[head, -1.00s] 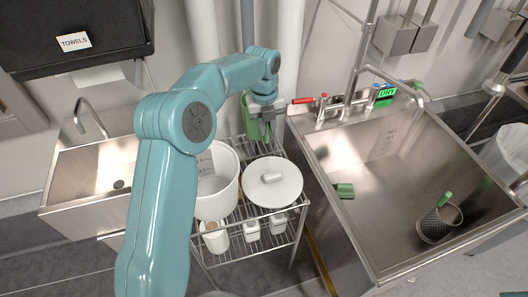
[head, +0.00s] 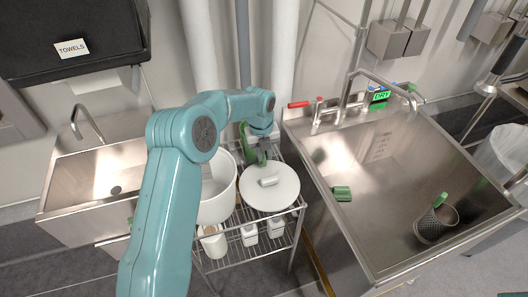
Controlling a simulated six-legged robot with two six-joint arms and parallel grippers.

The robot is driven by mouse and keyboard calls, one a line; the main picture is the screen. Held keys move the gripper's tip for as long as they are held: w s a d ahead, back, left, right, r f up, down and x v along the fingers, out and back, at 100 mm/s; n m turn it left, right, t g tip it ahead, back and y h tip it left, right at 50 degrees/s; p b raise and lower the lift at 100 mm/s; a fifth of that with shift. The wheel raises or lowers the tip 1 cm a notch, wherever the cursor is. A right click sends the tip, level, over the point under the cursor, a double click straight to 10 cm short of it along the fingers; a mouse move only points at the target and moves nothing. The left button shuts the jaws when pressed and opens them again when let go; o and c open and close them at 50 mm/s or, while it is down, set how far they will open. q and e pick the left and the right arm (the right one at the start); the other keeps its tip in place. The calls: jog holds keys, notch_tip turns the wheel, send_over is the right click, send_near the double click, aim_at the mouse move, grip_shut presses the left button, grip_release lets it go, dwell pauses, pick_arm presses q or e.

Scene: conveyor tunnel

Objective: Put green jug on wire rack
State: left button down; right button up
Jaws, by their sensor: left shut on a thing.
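The green jug (head: 246,146) is at the back of the wire rack (head: 242,262), behind the white lidded pot. It is partly hidden by my left arm and gripper. My left gripper (head: 262,154) is shut on the jug from above. I cannot tell whether the jug's base touches the rack's top shelf. My right gripper is out of view.
A large white pot (head: 218,198) and a pot with a white lid (head: 271,188) fill much of the rack's top. White containers (head: 249,234) stand below. A steel sink (head: 375,200) is on the right, a smaller basin (head: 85,183) on the left. Pipes rise behind.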

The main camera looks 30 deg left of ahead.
pick_arm(q)
jog(key=c, duration=1)
grip_release()
jog(key=shift+w+f, duration=0.1)
jog(key=shift+f, duration=0.1)
jog(key=shift+r, duration=0.2)
jog(key=r, duration=1.2)
jog(key=shift+s+a+r, duration=0.1)
jog(key=shift+s+a, duration=0.15)
jog(key=shift+s, duration=0.15)
